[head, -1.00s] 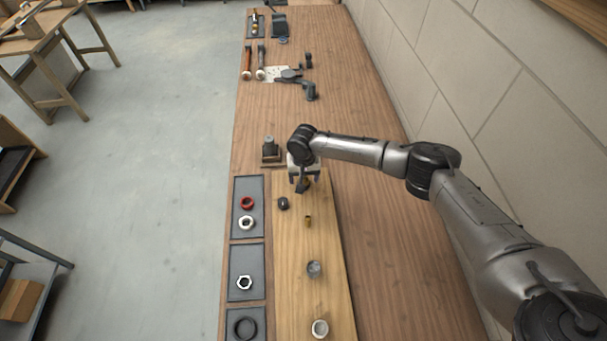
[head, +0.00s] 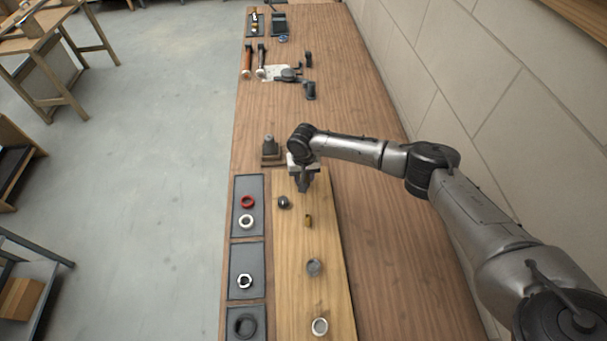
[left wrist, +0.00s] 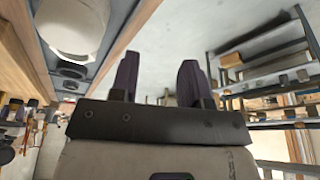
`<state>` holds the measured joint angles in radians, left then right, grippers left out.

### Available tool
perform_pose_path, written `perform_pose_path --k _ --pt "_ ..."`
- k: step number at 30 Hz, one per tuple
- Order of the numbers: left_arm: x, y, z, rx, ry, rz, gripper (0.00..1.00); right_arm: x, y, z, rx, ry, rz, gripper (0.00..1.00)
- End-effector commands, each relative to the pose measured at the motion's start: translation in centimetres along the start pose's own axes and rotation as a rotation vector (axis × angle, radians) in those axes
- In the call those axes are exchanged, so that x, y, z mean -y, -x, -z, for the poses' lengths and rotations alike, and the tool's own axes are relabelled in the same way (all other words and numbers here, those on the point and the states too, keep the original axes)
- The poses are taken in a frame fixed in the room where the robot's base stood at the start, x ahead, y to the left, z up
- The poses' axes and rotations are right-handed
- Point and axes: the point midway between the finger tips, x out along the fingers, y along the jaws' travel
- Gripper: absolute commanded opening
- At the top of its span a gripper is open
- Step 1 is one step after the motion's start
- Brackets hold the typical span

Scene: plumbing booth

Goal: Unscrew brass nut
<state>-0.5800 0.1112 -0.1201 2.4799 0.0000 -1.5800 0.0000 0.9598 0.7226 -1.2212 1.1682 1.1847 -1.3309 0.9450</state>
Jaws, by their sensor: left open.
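A small brass-coloured fitting (head: 308,220) stands on the pale wooden board on the bench in the head view. I cannot tell whether it is the brass nut. My right gripper (head: 303,186) points down over the far end of that board, just beyond the brass fitting and apart from it. Its fingers are seen nearly edge-on, so their gap and anything between them are hidden. My left gripper (left wrist: 159,78) shows only in the left wrist view; its two dark fingers stand apart with nothing between them.
Black (head: 283,202), grey (head: 314,267) and white (head: 320,327) fittings sit on the board. A block (head: 270,148) stands beyond.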

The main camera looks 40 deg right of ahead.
Motion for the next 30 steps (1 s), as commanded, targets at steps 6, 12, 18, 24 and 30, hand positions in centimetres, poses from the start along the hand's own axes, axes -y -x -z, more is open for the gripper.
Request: perform_pose_path --k 6,12,18,24,30 --pt "0.1 0.8 0.2 0.0 -0.004 0.003 0.43 0.1 0.2 -0.1 0.0 0.142 0.001 0.14" --pt "0.4 1.3 0.3 0.001 -0.011 0.008 0.43 0.2 0.2 -0.1 0.001 0.297 0.001 0.14" --pt "0.5 1.6 0.4 0.002 -0.013 0.011 0.43 0.2 0.2 0.0 0.0 0.42 -0.001 0.14" --pt "0.4 1.8 0.5 0.002 -0.012 0.01 0.43 0.2 0.3 -0.1 0.0 0.488 0.0 0.14" --pt "0.3 2.3 0.7 0.001 -0.006 0.005 0.43 0.3 0.4 -0.2 0.0 0.702 0.0 0.14"
